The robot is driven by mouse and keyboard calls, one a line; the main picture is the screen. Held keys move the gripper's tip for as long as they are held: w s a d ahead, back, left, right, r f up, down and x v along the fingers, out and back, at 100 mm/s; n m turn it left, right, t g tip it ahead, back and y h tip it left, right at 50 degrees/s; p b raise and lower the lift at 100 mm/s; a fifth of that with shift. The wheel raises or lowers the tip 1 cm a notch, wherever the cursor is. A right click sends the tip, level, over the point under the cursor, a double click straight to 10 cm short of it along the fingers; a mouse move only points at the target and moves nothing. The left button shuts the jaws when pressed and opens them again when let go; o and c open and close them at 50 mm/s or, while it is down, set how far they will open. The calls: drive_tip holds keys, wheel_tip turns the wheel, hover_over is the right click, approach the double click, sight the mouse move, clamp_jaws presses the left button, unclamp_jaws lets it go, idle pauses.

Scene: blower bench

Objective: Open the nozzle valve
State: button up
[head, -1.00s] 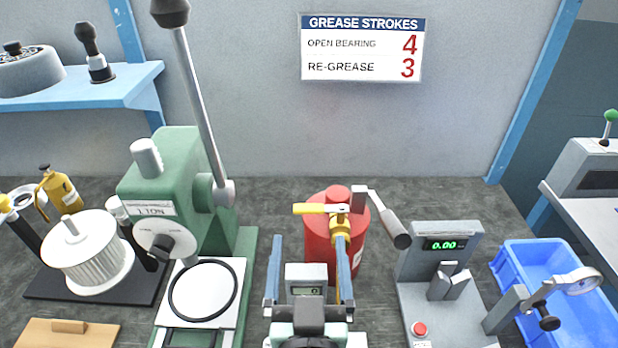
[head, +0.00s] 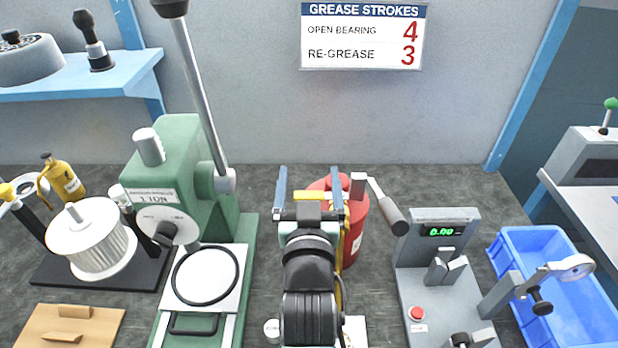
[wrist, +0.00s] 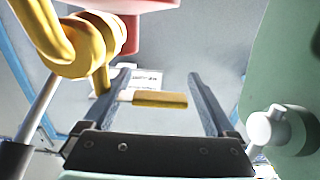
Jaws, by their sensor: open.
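The nozzle valve's yellow lever (head: 307,195) lies crosswise at the top of the red grease pump (head: 356,232) in the head view. My gripper (head: 309,176) is open, with one blue finger on each side of the lever. In the wrist view, the lever (wrist: 160,99) lies across the gap between the open fingers (wrist: 159,76), its left end close to the left finger. I cannot tell whether they touch. The yellow pipe (wrist: 65,48) shows at the upper left there. My wrist hides most of the valve body in the head view.
A green press (head: 170,160) stands left of my gripper. The pump's grey handle (head: 385,206) sticks out to the right. Further right are a grey scale (head: 440,270) and a blue crate (head: 505,240). A sign (head: 362,37) hangs on the wall behind.

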drive_tip(key=shift+c, duration=0.2)
clamp_jaws()
